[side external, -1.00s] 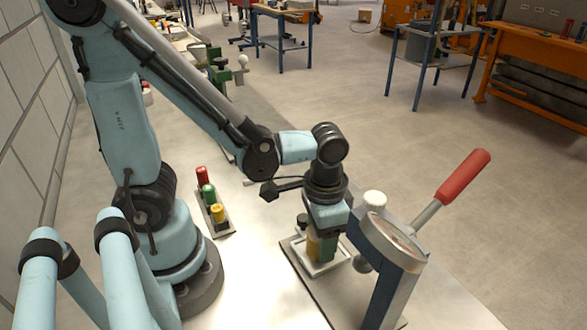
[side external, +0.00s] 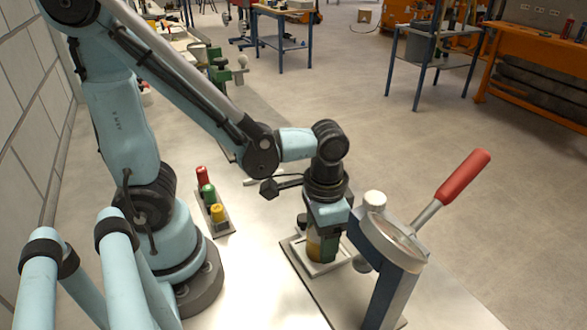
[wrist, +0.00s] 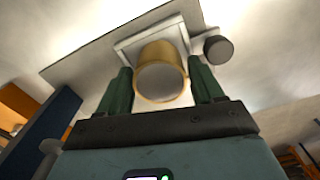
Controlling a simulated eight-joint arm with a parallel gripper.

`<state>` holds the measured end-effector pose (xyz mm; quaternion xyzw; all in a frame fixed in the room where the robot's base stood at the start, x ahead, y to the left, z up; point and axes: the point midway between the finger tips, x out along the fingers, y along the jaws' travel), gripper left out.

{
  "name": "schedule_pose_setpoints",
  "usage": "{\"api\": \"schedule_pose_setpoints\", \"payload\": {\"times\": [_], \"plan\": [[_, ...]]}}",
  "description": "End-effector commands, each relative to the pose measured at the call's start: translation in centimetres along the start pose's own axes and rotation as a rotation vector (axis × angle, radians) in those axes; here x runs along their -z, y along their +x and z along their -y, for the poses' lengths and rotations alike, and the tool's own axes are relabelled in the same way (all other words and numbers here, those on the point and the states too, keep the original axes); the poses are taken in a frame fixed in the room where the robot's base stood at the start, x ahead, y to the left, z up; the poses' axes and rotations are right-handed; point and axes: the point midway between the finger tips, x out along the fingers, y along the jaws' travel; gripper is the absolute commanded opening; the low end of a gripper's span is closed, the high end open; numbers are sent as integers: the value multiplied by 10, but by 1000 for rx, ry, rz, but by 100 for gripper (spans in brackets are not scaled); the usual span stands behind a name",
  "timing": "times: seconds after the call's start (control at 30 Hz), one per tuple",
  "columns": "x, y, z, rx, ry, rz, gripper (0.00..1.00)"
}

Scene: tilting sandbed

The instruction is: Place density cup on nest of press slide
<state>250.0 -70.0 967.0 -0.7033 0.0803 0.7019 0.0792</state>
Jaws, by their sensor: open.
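The brass-coloured density cup (wrist: 160,84) stands between my gripper's two green fingers in the wrist view. In the side view the cup (side external: 314,247) is partly hidden by the fingers. It is over the white square nest (wrist: 125,47) of the press slide, and its base appears to be inside the frame; the contact is hard to see. The nest also shows in the side view (side external: 339,265). My gripper (wrist: 160,68) is open, with a finger close on each side of the cup. In the side view my gripper (side external: 325,248) points down at the nest.
The press frame (side external: 385,265) with its round top and red-handled lever (side external: 463,177) stands close to the right of my gripper. A rack with red, green and yellow capped pieces (side external: 209,197) is to the left. A dark round knob (wrist: 218,49) sits beside the nest.

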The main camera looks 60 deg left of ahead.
Motion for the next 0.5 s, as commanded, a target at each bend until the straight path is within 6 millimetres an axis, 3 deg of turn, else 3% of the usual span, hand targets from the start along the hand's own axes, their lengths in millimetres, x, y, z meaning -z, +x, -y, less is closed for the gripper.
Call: {"api": "schedule_pose_setpoints", "payload": {"times": [0.5], "plan": [[-1,-60,0,1,0,1,67]]}}
